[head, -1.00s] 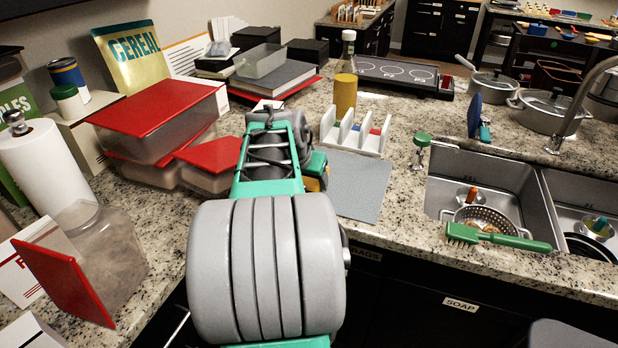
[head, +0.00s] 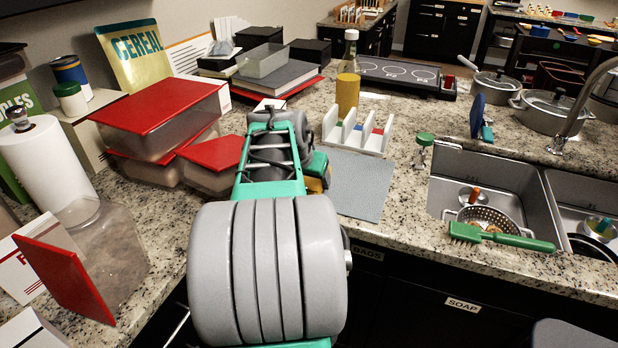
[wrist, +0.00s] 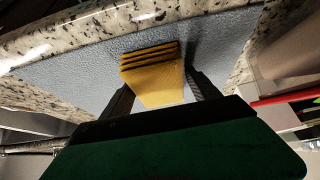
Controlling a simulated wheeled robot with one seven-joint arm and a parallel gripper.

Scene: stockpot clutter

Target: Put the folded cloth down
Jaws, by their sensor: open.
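The folded cloth (wrist: 152,78) is yellow with dark lines between its layers. In the wrist view it lies against the grey mat (wrist: 90,72), between the two dark fingers of my gripper (wrist: 161,93). The fingers are apart, one on each side of the cloth, with a gap at the right finger. In the head view my arm covers most of the gripper. Only a small yellow patch (head: 316,185) shows beside the arm at the left edge of the mat (head: 362,190); I cannot tell whether it is the cloth.
A white rack (head: 357,136) stands behind the mat, with an oil bottle (head: 347,90) beyond it. Red-lidded containers (head: 160,110) are left of my arm. A green brush (head: 500,237) lies at the sink's front edge. The mat's right part is clear.

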